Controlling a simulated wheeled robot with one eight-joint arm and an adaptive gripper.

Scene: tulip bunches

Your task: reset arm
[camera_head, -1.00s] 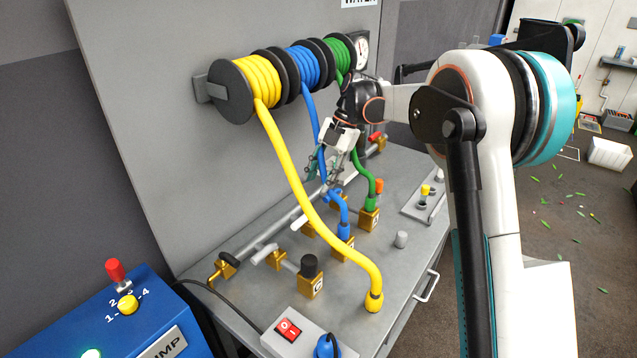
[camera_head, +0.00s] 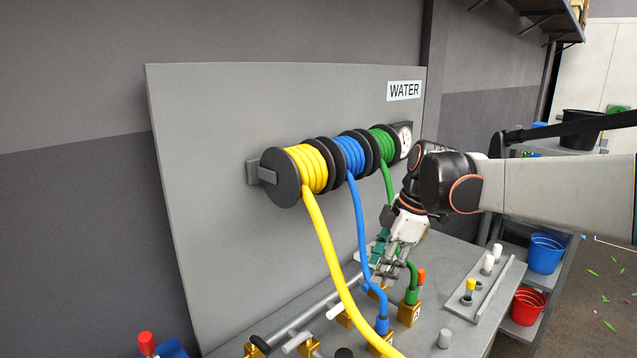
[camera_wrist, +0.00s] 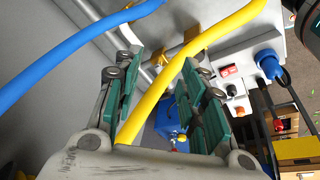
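My gripper (camera_head: 388,258) hangs over the far part of the workbench, close to the green hose (camera_head: 388,180) and right of the blue hose (camera_head: 359,220). In the wrist view, its green-padded fingers (camera_wrist: 160,62) stand apart with a gap between them. The yellow hose (camera_wrist: 165,85) crosses the view behind that gap, and I see nothing clamped. The blue hose also shows at upper left of the wrist view (camera_wrist: 60,60). My arm reaches in from the right in the head view.
Yellow, blue and green hose reels (camera_head: 352,155) stick out from the grey panel (camera_head: 215,120) behind the bench. A gauge (camera_head: 404,138) sits beside them. A rack with small plugs (camera_head: 487,285) is right of my gripper. Blue (camera_head: 545,255) and red (camera_head: 527,306) buckets stand farther right.

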